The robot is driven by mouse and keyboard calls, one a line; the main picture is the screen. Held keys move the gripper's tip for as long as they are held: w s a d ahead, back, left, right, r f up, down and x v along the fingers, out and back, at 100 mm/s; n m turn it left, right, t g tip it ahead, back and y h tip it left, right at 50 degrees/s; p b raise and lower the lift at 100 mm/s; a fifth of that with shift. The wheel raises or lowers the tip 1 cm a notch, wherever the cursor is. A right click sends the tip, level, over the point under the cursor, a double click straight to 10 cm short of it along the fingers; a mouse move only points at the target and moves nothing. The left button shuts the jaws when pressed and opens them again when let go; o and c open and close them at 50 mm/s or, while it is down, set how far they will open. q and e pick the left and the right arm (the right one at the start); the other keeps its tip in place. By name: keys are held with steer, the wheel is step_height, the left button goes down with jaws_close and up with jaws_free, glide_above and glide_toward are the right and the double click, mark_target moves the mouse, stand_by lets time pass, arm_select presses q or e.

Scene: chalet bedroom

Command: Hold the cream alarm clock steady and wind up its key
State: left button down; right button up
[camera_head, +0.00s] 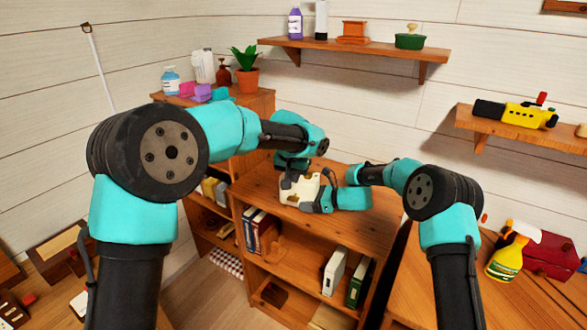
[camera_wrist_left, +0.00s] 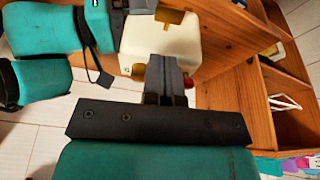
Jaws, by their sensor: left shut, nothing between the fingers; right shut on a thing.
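The cream alarm clock (camera_head: 313,187) is at the wooden cabinet top in the head view, partly hidden by my grippers. In the left wrist view it is a cream block (camera_wrist_left: 185,45) with small gold parts; I cannot tell which is the key. My right gripper (camera_head: 307,203) is shut on the clock from the right; in the left wrist view it shows at the top left (camera_wrist_left: 128,18). My left gripper (camera_head: 288,183) is at the clock's left side. Its fingers (camera_wrist_left: 165,62) are shut with nothing between them, close in front of the clock.
The cabinet (camera_head: 345,227) has open shelves with books below. A potted plant (camera_head: 246,75) and bottles stand on a unit behind to the left. Wall shelves (camera_head: 375,52) hang above. A spray bottle (camera_head: 510,252) stands on a surface at the right.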

mark_target(296, 200)
arm_select(q)
steer(key=x, duration=0.5)
steer(key=s+x, duration=0.1)
steer(key=x, duration=0.2)
steer(key=shift+a+f, duration=0.15)
steer(key=shift+s+d+f+t+y, duration=0.1)
steer(key=shift+d+t+y, duration=0.05)
steer(key=shift+y, duration=0.35)
steer(key=shift+s+d+f+t+y, duration=0.1)
steer(key=shift+t+y, duration=0.05)
steer(key=shift+y, duration=0.35)
steer(key=y, duration=0.1)
steer(key=t+y, duration=0.1)
steer(key=y, duration=0.1)
steer(key=shift+d+f+m, duration=0.35)
steer(key=shift+m, duration=0.05)
steer(key=y, duration=0.1)
steer(key=t+y, duration=0.1)
steer(key=f+y, duration=0.1)
steer(key=y, duration=0.1)
steer(key=shift+s+d+m+t, duration=0.1)
steer(key=shift+d+m+t, duration=0.2)
steer(key=shift+m, duration=0.1)
steer(key=shift+f+t+y, duration=0.4)
steer(key=shift+t+y, duration=0.2)
steer(key=shift+y, duration=0.6)
steer(key=shift+f, duration=0.15)
steer(key=shift+w+a+r, duration=0.25)
steer(key=shift+a+r, duration=0.1)
steer(key=shift+a, duration=0.4)
